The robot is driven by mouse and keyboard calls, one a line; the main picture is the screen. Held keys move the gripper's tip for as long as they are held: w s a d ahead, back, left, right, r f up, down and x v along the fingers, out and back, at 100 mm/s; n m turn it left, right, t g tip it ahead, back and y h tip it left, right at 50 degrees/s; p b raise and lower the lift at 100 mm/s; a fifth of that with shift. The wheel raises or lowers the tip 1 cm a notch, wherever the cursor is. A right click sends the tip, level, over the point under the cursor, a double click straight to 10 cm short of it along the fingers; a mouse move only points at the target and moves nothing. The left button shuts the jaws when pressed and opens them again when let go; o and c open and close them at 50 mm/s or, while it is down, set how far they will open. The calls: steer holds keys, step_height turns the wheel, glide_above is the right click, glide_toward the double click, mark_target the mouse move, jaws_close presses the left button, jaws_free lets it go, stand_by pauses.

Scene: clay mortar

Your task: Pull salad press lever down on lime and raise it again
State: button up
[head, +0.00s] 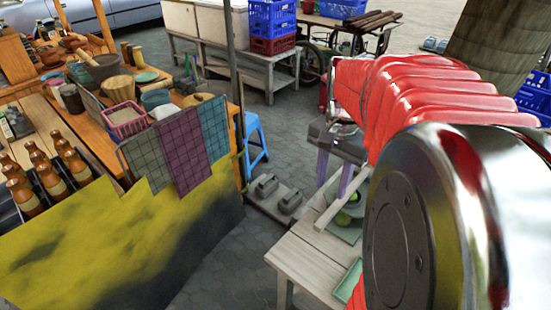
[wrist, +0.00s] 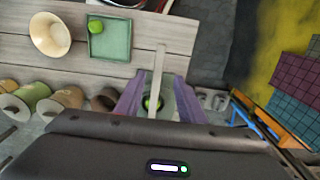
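The salad press lever, a pale wooden bar (head: 341,201), slants over the light wooden table; in the wrist view the bar (wrist: 158,68) runs between my fingers. A green lime (head: 342,219) shows beside the bar, and in the wrist view a lime (wrist: 149,103) shows below it on a dull green press base (wrist: 169,103). My gripper (head: 334,174) points down with two purple fingers. In the wrist view my gripper (wrist: 158,100) is open, with a gap on each side of the bar. Contact with the lever cannot be told.
A green square tray (wrist: 122,42) with a green fruit and a cream bowl (wrist: 50,34) stand on the table (wrist: 85,68). Several jars (wrist: 28,97) line one edge. A stall counter (head: 115,185) with cloths and bottles stands left. A blue stool (head: 254,141) is between.

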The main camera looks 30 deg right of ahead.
mark_target(324, 216)
step_height(324, 216, down, 11)
steer(key=shift+f, duration=0.15)
stand_by(0.4)
steer(key=shift+c, duration=0.4)
jaws_close()
steer(key=shift+d, duration=0.2)
steer(key=shift+w+a, duration=0.1)
steer(key=shift+a, duration=0.05)
steer(key=shift+r, duration=0.2)
